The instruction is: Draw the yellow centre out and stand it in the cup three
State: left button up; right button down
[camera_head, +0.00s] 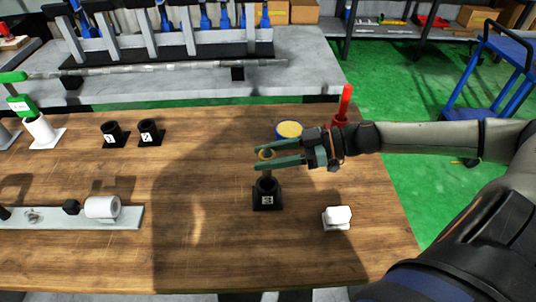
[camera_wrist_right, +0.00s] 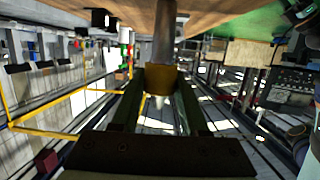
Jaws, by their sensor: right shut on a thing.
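The yellow centre (camera_head: 266,155) is a grey metal shaft with a yellow collar. My right gripper (camera_head: 261,158) is shut on the collar, one finger on each side. The shaft points down to the mouth of cup three (camera_head: 267,199), a black cup on a square base with a white 3 label. How deep the shaft sits in the cup I cannot tell. In the right wrist view the yellow collar (camera_wrist_right: 161,79) is between the fingers, with a pale pointed tip towards the camera and the shaft running to the table. My left gripper is not in view.
Black cups one (camera_head: 114,134) and two (camera_head: 150,132) stand left. A white cup (camera_head: 41,131) holds a green item. A white block (camera_head: 337,217), a yellow-topped round tin (camera_head: 289,130) and a red item (camera_head: 345,104) are near the right arm. A metal plate (camera_head: 130,216) carries parts.

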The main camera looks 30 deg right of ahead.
aim_at(269, 180)
jog(key=shift+r+p, duration=0.15)
jog(key=shift+p, duration=0.75)
dwell(1.1)
jog(key=shift+f+b, duration=1.9)
jog(key=shift+f, duration=1.5)
jog(key=c, duration=0.5)
grip_release()
jog(key=shift+o, duration=0.8)
jog(key=shift+f, duration=0.1)
jog(key=shift+s, duration=0.1)
